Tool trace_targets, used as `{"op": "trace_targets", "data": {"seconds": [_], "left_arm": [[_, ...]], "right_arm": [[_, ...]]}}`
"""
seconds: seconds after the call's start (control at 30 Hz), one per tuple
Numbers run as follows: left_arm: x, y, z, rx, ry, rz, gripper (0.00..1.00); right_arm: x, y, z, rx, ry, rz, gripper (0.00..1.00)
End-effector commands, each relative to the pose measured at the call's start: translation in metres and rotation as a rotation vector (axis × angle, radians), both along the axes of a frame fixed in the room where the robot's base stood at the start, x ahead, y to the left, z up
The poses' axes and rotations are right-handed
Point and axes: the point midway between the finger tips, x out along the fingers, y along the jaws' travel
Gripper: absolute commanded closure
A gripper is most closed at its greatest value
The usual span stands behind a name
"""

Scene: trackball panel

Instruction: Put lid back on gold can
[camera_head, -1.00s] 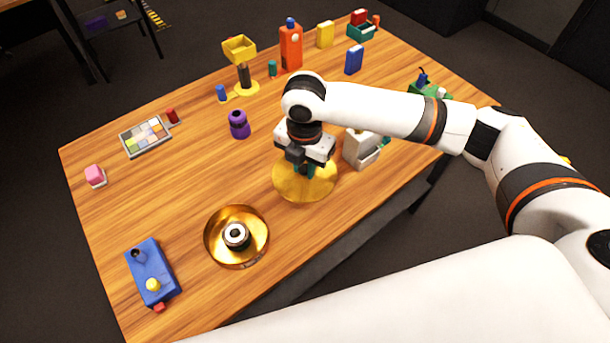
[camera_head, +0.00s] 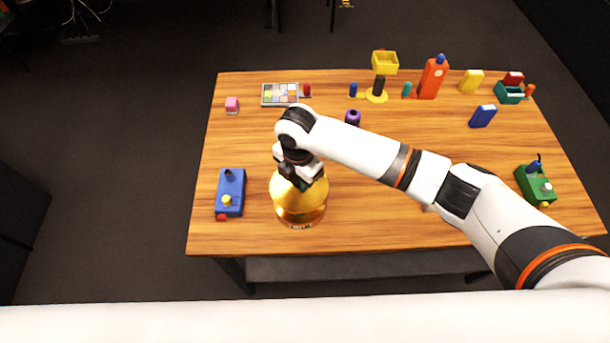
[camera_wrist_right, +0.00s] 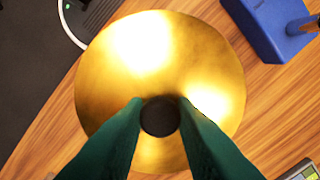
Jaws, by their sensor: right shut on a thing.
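My right gripper (camera_head: 302,184) is shut on the dark knob (camera_wrist_right: 160,117) of the round gold lid (camera_head: 284,192). In the right wrist view the green fingers pinch the knob from both sides, and the shiny lid (camera_wrist_right: 150,60) fills the middle. In the head view the lid is over the gold can (camera_head: 302,217), whose lower side and rim show beneath it. The lid hides the inside of the can. I cannot tell whether lid and can touch. My left gripper is not in view.
A blue box with a yellow knob (camera_head: 231,186) stands close left of the can. A purple object (camera_head: 352,117) and a colour tray (camera_head: 281,95) are behind. A green box (camera_head: 535,185) is at the right. The table's front edge (camera_head: 380,248) is near the can.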

Motion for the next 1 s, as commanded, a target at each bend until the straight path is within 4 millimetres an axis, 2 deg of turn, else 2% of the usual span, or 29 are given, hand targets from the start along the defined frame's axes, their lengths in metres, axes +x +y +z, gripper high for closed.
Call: {"op": "trace_targets", "data": {"seconds": [0.03, 0.13, 0.4, 0.7, 1.0], "left_arm": [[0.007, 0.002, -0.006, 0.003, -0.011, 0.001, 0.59], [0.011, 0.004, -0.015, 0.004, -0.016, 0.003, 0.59], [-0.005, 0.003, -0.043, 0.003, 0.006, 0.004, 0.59], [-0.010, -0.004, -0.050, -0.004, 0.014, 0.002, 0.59], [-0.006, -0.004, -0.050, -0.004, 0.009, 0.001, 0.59]], "right_arm": [[0.000, 0.000, -0.006, 0.000, 0.000, 0.000, 0.98], [0.000, 0.000, -0.015, 0.000, 0.000, 0.000, 0.98], [0.000, -0.001, -0.040, 0.001, -0.001, 0.000, 0.98], [0.000, 0.000, -0.057, 0.001, 0.001, 0.000, 0.98], [0.000, 0.000, -0.058, 0.001, 0.001, 0.000, 0.98]]}}
